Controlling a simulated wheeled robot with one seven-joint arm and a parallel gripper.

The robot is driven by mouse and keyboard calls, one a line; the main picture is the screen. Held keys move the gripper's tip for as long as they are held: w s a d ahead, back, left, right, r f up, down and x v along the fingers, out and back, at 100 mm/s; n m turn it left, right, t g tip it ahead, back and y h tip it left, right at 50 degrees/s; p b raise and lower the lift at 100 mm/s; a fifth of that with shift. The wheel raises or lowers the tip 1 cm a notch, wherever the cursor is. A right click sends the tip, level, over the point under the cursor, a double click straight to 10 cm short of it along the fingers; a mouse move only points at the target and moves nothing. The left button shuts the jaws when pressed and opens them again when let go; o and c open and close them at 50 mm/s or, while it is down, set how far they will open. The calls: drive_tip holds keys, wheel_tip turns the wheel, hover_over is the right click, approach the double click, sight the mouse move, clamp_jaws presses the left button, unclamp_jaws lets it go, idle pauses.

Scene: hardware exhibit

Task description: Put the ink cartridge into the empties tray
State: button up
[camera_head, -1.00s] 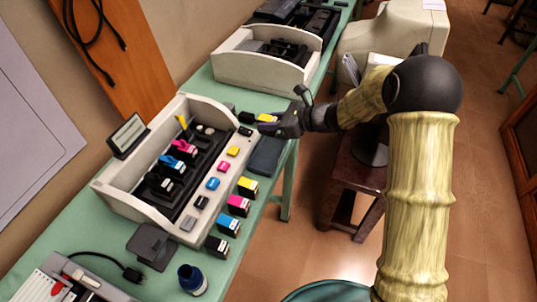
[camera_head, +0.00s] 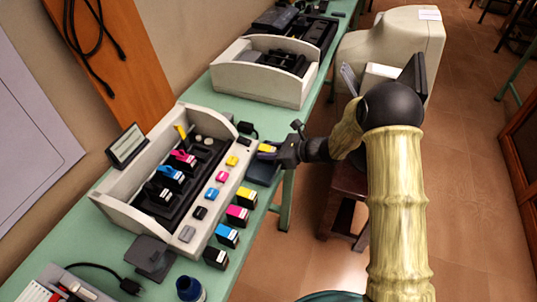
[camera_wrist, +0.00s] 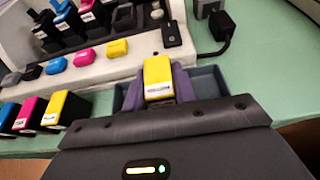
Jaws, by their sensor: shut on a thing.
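My gripper (camera_head: 270,152) is shut on a yellow ink cartridge (camera_head: 267,147) with a white label. In the wrist view the cartridge (camera_wrist: 158,75) stands between the purple fingers (camera_wrist: 160,88). The empties tray, a shallow dark blue-grey tray (camera_head: 261,174), lies at the bench edge beside the printer. The gripper and cartridge are over the tray's far part in the head view. In the wrist view the tray (camera_wrist: 207,84) shows on both sides of the fingers. The cartridge's lower end is hidden, so I cannot tell whether it touches the tray floor.
An open printer (camera_head: 125,190) with coloured buttons stands left of the tray. A row of cartridges, including another yellow one (camera_head: 247,196), stands along the bench edge nearer me. A black plug (camera_wrist: 220,25) with a cable lies just beyond the tray. A second printer (camera_head: 262,75) stands farther back.

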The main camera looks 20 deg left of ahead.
drive_tip(key=shift+f, duration=0.8)
drive_tip(key=o, duration=1)
drive_tip(key=shift+f, duration=0.1)
drive_tip(key=shift+c, duration=0.2)
drive_tip(key=shift+r, duration=0.2)
drive_tip(key=w+v, duration=0.1)
drive_tip(key=v, duration=1.1)
drive_tip(key=shift+s, duration=0.45)
drive_tip(key=shift+f, duration=0.1)
